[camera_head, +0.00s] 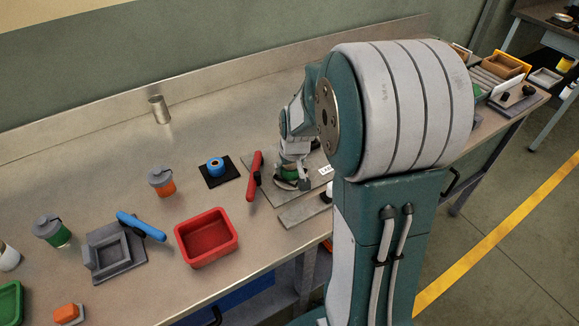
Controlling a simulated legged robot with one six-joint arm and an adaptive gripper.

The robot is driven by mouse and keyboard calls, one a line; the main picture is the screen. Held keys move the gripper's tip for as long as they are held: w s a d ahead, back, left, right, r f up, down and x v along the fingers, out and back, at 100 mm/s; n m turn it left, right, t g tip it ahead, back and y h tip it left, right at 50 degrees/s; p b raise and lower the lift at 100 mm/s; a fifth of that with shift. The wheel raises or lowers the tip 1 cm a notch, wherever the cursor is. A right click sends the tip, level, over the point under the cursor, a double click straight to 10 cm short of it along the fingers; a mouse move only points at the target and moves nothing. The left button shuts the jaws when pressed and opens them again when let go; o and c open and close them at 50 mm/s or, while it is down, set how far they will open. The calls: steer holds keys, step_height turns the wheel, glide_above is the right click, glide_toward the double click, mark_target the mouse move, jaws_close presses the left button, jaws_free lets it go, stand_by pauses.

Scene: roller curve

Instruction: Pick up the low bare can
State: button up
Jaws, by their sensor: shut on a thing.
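My gripper (290,180) is right of the middle of the bench, low over a grey board (303,208). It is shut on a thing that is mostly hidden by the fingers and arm. A little green and dark shows there, and I cannot tell whether it is the low bare can. A bare metal can (159,109) stands upright near the bench's back ledge, well to the left of my gripper and apart from it.
A red-handled tool (254,176) lies just left of my gripper. The bench (110,170) is clear around the metal can. My arm hides much of the right.

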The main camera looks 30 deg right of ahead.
step_height(320, 180, up, 3)
steer(key=s+a+r, duration=0.1)
steer(key=s+r, duration=0.9)
steer(key=s, duration=0.4)
